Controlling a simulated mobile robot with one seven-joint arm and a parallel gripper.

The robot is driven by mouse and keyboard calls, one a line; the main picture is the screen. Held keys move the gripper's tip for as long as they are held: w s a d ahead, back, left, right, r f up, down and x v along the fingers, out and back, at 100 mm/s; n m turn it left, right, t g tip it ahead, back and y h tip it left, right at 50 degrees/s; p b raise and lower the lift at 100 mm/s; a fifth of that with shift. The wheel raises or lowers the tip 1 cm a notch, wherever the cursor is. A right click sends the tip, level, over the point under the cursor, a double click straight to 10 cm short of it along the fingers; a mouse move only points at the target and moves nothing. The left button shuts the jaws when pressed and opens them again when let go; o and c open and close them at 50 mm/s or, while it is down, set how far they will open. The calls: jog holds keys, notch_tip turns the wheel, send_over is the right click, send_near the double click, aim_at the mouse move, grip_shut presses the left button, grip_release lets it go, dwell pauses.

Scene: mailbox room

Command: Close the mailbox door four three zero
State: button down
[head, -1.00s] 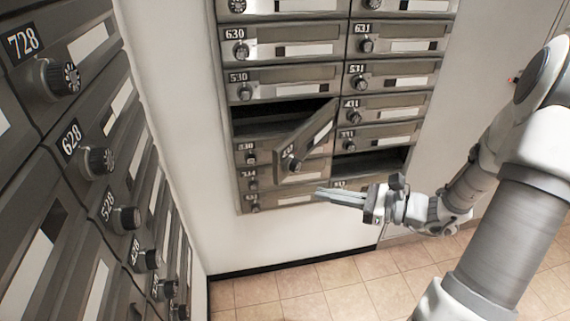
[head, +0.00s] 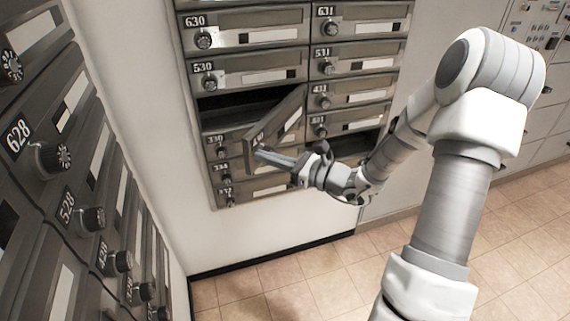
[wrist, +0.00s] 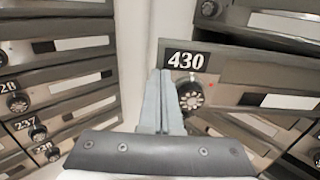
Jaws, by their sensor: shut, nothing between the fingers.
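Mailbox door 430 (head: 284,126) is grey metal and stands swung open in the head view, its free end out to the left. Its dark compartment (head: 225,106) shows behind it. In the wrist view its black 430 label (wrist: 187,60) and round dial knob (wrist: 191,97) are close up. My gripper (head: 259,154) is shut and empty, and overlaps the free end of the door in the head view. In the wrist view the fingertips (wrist: 163,76) lie just left of the dial, by the door's left edge. I cannot tell whether they touch.
Closed doors 530 (head: 246,74) and 630 (head: 250,34) are above, with more closed doors below. Another dark open compartment (head: 362,146) is at the right, partly behind my arm. A second mailbox wall (head: 50,190) runs along the left. The tiled floor (head: 285,290) is clear.

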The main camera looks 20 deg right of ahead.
jog(key=shift+w+a, duration=0.45)
